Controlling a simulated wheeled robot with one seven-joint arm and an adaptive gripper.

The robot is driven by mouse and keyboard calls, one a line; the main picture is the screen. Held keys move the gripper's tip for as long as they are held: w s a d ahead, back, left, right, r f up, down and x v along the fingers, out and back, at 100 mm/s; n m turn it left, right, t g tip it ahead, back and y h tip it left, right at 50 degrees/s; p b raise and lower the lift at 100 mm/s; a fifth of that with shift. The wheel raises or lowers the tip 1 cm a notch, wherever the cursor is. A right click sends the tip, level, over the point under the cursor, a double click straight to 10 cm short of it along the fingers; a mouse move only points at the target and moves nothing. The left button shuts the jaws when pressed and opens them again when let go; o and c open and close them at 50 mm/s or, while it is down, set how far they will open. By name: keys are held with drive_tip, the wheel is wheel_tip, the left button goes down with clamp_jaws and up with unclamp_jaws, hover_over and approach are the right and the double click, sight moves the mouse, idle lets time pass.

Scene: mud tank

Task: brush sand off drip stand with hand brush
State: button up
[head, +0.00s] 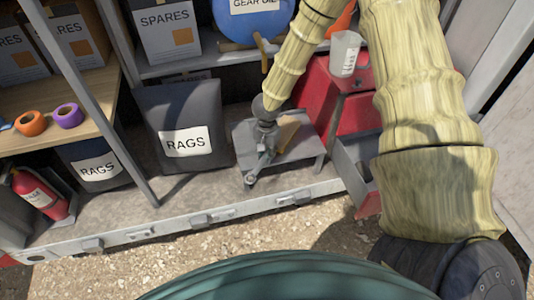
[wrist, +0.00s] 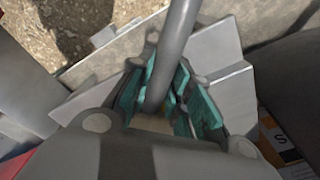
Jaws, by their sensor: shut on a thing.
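The drip stand (head: 310,143) is a low grey metal stand on the shelf floor, right of the dark rags bin. My gripper (head: 262,150) is over its left part, pointing down. In the wrist view my gripper (wrist: 163,105) has teal finger pads shut around a curved grey handle (wrist: 178,35), which looks like the hand brush's. A tan part (head: 287,132) shows on or just above the stand beside my gripper; I cannot tell whether it is bristles or sand. The stand's pale plates (wrist: 215,60) spread around and below my fingers. My gripper hides the middle of the stand.
The dark rags bin (head: 181,110) stands close on the left. A slanting grey post (head: 95,100) crosses the left side. A blue drum (head: 250,25) sits on the shelf behind.

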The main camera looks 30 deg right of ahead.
sight(286, 159)
drive_tip(key=shift+f, duration=0.85)
idle(0.3)
drive_tip(key=shift+s+d+r+p, duration=0.1)
drive_tip(key=shift+s+d+p, duration=0.05)
drive_tip(key=shift+d+p, duration=0.4)
drive_tip(key=shift+s+d+r+p, duration=0.15)
drive_tip(key=shift+d+p, duration=0.25)
drive_tip(key=shift+d, duration=0.25)
drive_tip(key=shift+s+d+f+p, duration=0.1)
drive_tip(key=shift+d+f+p, duration=0.1)
drive_tip(key=shift+d+p, duration=0.3)
drive_tip(key=shift+d, duration=0.2)
drive_tip(key=shift+s+d+p, duration=0.2)
drive_tip(key=shift+d+p, duration=0.4)
drive_tip(key=shift+d, duration=0.05)
drive_tip(key=shift+s+d+p, duration=0.15)
drive_tip(key=shift+d+p, duration=0.4)
drive_tip(key=shift+d, duration=0.05)
drive_tip(key=shift+s+d+f+p, duration=0.1)
drive_tip(key=shift+d+f+p, duration=0.05)
drive_tip(key=shift+d+p, duration=0.2)
drive_tip(key=shift+p, duration=0.4)
